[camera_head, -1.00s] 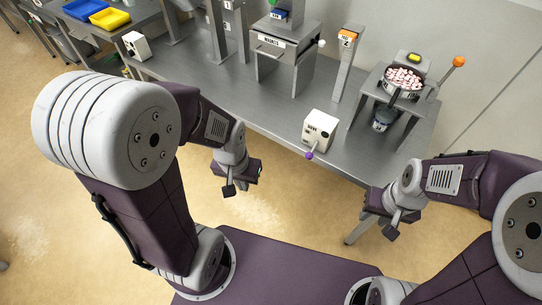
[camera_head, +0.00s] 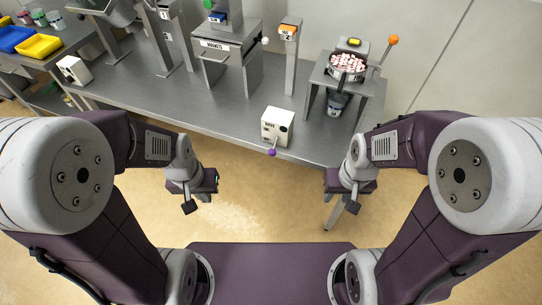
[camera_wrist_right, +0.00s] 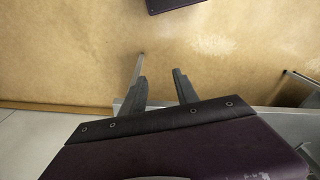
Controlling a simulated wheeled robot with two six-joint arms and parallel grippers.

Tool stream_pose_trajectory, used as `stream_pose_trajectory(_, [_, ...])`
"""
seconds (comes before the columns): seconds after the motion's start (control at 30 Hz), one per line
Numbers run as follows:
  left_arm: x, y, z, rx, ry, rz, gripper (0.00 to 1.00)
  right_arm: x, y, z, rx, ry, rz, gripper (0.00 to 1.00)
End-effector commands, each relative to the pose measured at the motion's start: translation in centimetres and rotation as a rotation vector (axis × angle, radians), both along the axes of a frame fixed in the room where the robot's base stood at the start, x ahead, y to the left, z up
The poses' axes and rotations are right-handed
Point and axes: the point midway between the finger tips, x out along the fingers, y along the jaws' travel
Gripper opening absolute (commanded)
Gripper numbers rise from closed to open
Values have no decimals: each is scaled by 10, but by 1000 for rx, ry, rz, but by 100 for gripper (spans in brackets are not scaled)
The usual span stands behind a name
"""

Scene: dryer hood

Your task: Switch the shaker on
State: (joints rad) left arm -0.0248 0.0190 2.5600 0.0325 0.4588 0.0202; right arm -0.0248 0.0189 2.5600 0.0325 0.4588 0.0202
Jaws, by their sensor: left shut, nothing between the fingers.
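I cannot tell for sure which device is the shaker. A round tray of pink and white pieces (camera_head: 346,66) sits on a grey stand (camera_head: 368,87) at the bench's right end, with an orange-knobbed lever (camera_head: 393,41) beside it. A small white box (camera_head: 277,127) with a purple-knobbed lever (camera_head: 271,152) stands at the bench's front edge; its label is too small to read. My left gripper (camera_head: 189,207) is shut and empty, off the bench, left of the box. My right gripper (camera_head: 335,208) is open and empty in front of the bench; its spread fingers show in the right wrist view (camera_wrist_right: 160,75).
A grey press-like device (camera_head: 228,70) and a post marked 2 (camera_head: 289,62) stand further back on the metal bench (camera_head: 180,100). Another white box (camera_head: 73,70) is at the left. A yellow bin (camera_head: 38,46) is on the far-left table. Bare floor lies before the bench.

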Motion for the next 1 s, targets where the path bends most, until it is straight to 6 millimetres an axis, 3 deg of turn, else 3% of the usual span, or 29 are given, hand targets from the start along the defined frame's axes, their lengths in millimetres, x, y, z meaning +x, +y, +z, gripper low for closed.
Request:
stream_pose_trajectory(0.03, [0, 0, 0, 0, 0, 0, 0, 0, 0, 0, 0, 0, 1, 28])
stream_pose_trajectory(0.13, [0, 0, 0, 0, 0, 0, 0, -3, 0, 0, -5, 10, 50, 0])
stream_pose_trajectory(0.2, [0, 0, 0, 0, 0, 0, 0, -19, 7, -1, 23, 76, 117, 0])
stream_pose_trajectory(0.27, [0, 0, 0, 0, 0, 0, 0, -34, 29, 4, 114, 144, 143, 0])
stream_pose_trajectory(0.33, [0, 0, -2, 0, 0, 0, 0, -46, 65, 13, 276, 216, 156, 0])
stream_pose_trajectory(0.4, [0, 0, -24, 0, -1, 0, 0, -47, 104, 7, 475, 262, 138, 0])
stream_pose_trajectory(0.47, [0, 0, -45, 0, 0, 0, 0, -36, 135, 5, 659, 264, 105, 0])
stream_pose_trajectory(0.57, [0, 0, -89, 0, 0, 0, 0, 7, 171, 1, 972, 192, 18, 0])
stream_pose_trajectory(0.6, [0, 0, -109, 0, 0, 0, 0, 32, 176, -3, 1092, 135, -31, 0])
stream_pose_trajectory(0.67, [0, 0, -136, 0, 1, 0, 0, 71, 174, -8, 1241, 34, -111, 0])
stream_pose_trajectory(0.8, [0, 0, -194, 0, 0, 0, 0, 149, 134, -43, 1456, -187, -325, 0])
stream_pose_trajectory(0.9, [0, 0, -229, 0, 0, 0, 0, 181, 97, -84, 1507, -267, -477, 0])
stream_pose_trajectory(1.0, [0, 0, -253, 0, 0, 0, 0, 190, 74, -125, 1508, -281, -562, 0])
